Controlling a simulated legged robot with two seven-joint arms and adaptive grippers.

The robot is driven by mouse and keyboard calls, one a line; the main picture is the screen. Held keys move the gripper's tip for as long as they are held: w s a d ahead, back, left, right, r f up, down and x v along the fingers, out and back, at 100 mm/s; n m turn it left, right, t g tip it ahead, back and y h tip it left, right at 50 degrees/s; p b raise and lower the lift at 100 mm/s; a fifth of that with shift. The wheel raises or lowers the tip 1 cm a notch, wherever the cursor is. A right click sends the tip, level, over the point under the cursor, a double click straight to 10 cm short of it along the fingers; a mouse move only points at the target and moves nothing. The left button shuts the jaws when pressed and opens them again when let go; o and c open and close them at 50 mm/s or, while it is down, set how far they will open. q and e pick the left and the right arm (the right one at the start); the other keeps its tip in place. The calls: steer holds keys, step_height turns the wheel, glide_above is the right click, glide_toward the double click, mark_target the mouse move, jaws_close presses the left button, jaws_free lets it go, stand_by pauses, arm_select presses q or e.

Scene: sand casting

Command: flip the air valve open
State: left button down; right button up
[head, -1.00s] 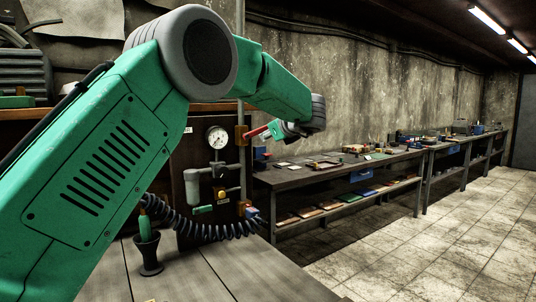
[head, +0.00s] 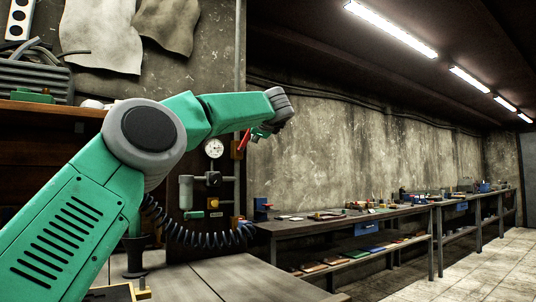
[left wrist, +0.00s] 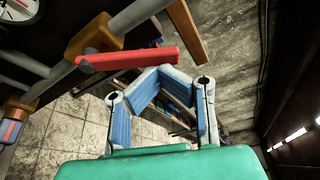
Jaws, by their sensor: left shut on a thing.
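The air valve's red lever (head: 244,140) stands steeply tilted upward at the orange valve body (head: 237,150) on the pipe right of the gauge. In the left wrist view the lever (left wrist: 130,58) runs from its orange block (left wrist: 95,36) to the tips of my blue-padded fingers. My left gripper (head: 263,132) is beside the lever, mostly hidden behind my wrist. It also shows in the left wrist view (left wrist: 163,75), shut on the lever near its free end, though the exact contact is hard to see. My right gripper is out of view.
A pressure gauge (head: 214,148), a grey filter bowl (head: 186,192) and a coiled black hose (head: 195,235) are on or by the dark panel. A long workbench (head: 340,225) with tools runs along the right wall. The floor aisle at right is clear.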

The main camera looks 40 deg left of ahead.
arm_select(q)
steer(key=shift+s+a+r+n+b, duration=0.4)
steer(key=shift+s+a+n+b, duration=0.25)
steer(key=shift+s+b, duration=0.2)
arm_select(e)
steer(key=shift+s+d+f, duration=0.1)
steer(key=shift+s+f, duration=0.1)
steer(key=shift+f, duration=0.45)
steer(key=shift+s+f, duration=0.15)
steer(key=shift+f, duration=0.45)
arm_select(q)
steer(key=shift+s+a, duration=0.1)
steer(key=shift+s, duration=0.15)
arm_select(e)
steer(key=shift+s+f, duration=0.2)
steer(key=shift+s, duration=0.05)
